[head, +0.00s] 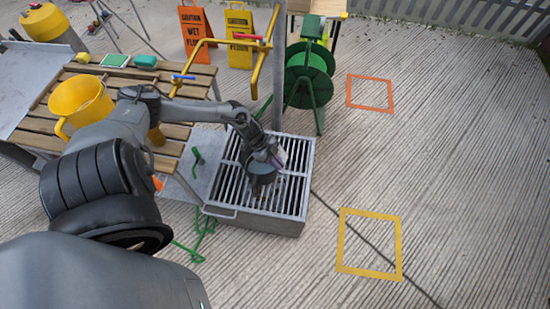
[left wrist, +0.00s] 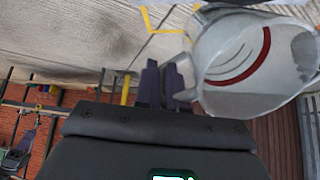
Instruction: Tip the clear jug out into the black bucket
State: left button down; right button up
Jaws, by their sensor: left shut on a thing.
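My left gripper (head: 270,157) is over the metal grate, and its fingers show in the left wrist view (left wrist: 166,82). It is shut on the clear jug (left wrist: 245,62), which lies to the right of the fingers in that view, tilted, with a red ring showing. In the head view only a small pale part of the jug (head: 280,153) shows beside the hand. A small dark round shape (head: 262,174), seemingly the black bucket, is just below the hand over the grate; the arm partly covers it. I cannot see any contents. My right gripper is not in view.
The metal grate box (head: 300,190) stands beside a slatted wooden bench (head: 185,135) with a yellow bucket (head: 82,100) on it. A green hose reel (head: 308,75) stands behind. Orange (head: 370,78) and yellow (head: 342,240) floor squares are empty. The ground at right is clear.

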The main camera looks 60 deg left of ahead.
pick_arm(q)
jog(key=shift+w+f+g+y, duration=0.2)
jog(key=shift+f+g+y, duration=0.2)
jog(key=shift+y, duration=0.1)
notch_tip(320, 180, down, 4)
jog(key=g+y+p, duration=0.1)
jog(key=g+y, duration=0.2)
jog(key=y, duration=0.2)
jog(key=shift+g, duration=0.3)
jog(key=r+p, duration=0.2)
jog(key=p, duration=0.1)
jog(key=s+a+r+p, duration=0.1)
jog(key=r+p, duration=0.1)
jog(key=shift+r, duration=0.2)
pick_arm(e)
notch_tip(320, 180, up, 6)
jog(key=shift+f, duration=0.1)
pick_arm(q)
jog(key=shift+n, duration=0.3)
